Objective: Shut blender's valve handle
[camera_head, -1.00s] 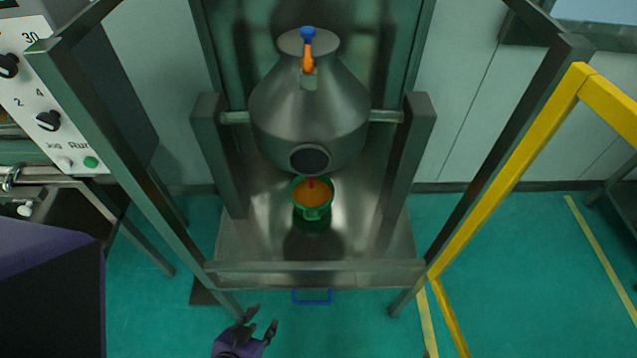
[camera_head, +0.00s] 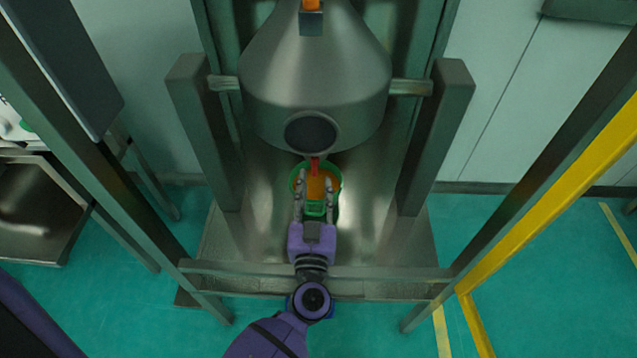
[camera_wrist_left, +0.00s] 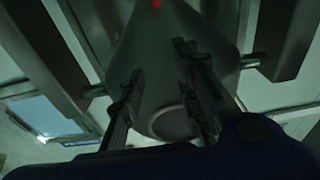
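The blender (camera_head: 315,85) is a grey metal cone-shaped vessel hung between two posts, with a dark round port on its front. A red part (camera_head: 315,164), perhaps the valve handle, hangs below it; it also shows at the top edge of the left wrist view (camera_wrist_left: 156,4). My left gripper (camera_head: 315,182) is open, its two fingers apart, just below and in front of the red part and over the green bucket. In the left wrist view the open fingers (camera_wrist_left: 160,85) point up toward the blender's underside. My right gripper is out of view.
A green bucket (camera_head: 337,175) with orange contents stands under the blender, partly hidden by my gripper. Metal posts (camera_head: 205,130) flank the vessel. A front crossbar (camera_head: 395,273) runs below my wrist. A yellow rail (camera_head: 545,200) stands at the right.

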